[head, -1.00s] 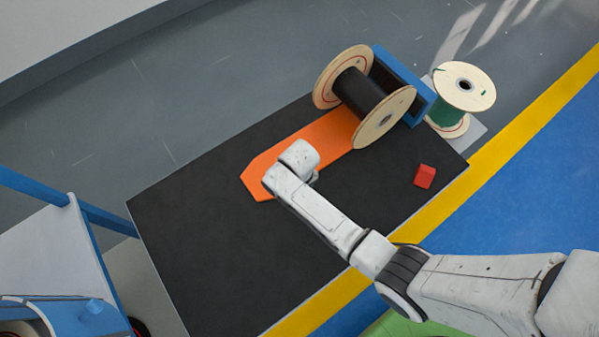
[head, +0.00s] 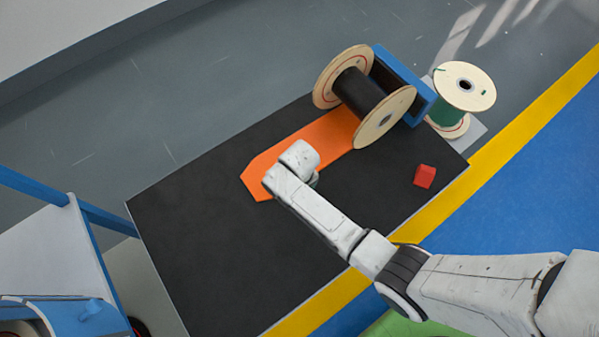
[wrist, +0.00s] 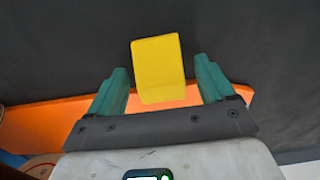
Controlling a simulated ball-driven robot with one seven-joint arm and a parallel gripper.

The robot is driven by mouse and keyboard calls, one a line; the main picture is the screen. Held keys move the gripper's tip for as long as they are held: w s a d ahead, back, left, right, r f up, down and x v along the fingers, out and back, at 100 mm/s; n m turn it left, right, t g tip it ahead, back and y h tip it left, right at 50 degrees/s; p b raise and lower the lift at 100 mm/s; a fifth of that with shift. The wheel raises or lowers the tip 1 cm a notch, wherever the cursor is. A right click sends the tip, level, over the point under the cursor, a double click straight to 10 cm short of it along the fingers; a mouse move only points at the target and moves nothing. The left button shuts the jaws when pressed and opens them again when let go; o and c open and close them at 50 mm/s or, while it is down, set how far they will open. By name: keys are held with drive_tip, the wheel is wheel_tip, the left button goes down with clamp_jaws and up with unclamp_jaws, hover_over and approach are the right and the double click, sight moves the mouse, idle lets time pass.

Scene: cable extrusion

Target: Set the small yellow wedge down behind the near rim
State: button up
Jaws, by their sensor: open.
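The small yellow wedge (wrist: 158,68) shows in the wrist view between the two teal fingers of my gripper (wrist: 161,65). The fingers are apart, with a gap on each side of the wedge. The wedge overlaps the edge of the orange strip (wrist: 50,122) in that view; I cannot tell what it rests on. In the head view my wrist hides the wedge, above the orange strip (head: 258,178). The spool with black cable (head: 358,93) lies on its side at the strip's far right end. Its near rim (head: 384,118) is a pale wooden disc facing me.
A red block (head: 424,176) sits on the black mat (head: 220,265) right of my arm. A blue bracket (head: 404,82) stands against the spool. A green-wound spool (head: 450,115) stands upright beyond it. The mat's left part is clear.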

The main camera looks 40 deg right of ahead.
wheel_tip(320, 180, up, 12)
drive_tip(key=p, duration=0.2)
